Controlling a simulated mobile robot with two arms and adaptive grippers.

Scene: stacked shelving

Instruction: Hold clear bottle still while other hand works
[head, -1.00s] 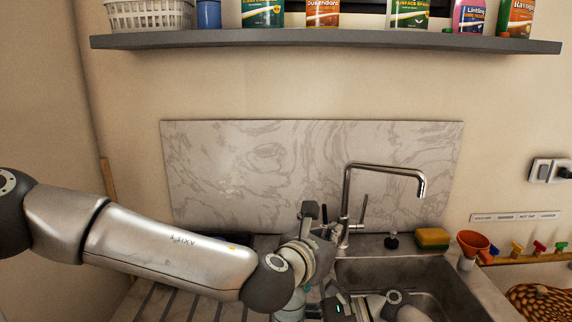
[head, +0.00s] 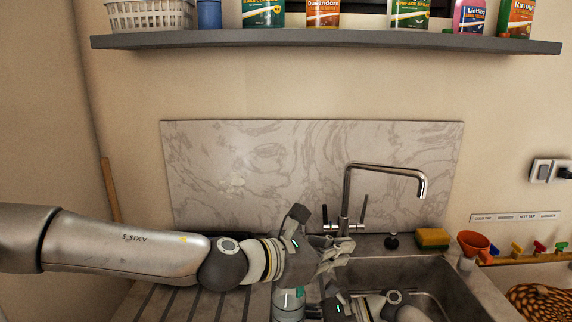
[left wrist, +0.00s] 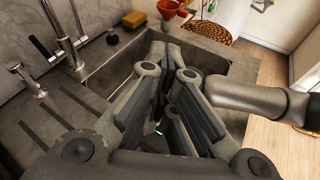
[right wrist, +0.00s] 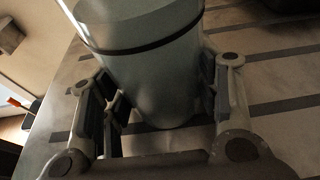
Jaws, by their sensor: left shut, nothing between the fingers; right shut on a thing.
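The clear bottle (head: 288,305) stands on the ribbed drainboard at the bottom of the head view, partly hidden by my arms. It fills the upper middle of the right wrist view (right wrist: 150,75), with a dark band around it. My right gripper (right wrist: 165,90) is shut on the bottle, one finger on each side. My left gripper (head: 335,252) is above and to the right of the bottle, near the sink's left edge. Its fingers are closed and empty in the left wrist view (left wrist: 170,75).
The sink (head: 430,275) and tall tap (head: 347,200) are close to my left gripper. A sponge (head: 432,238) and an orange funnel (head: 473,243) are at right. A shelf (head: 320,40) with several bottles runs overhead. The marble backsplash (head: 260,170) is clear.

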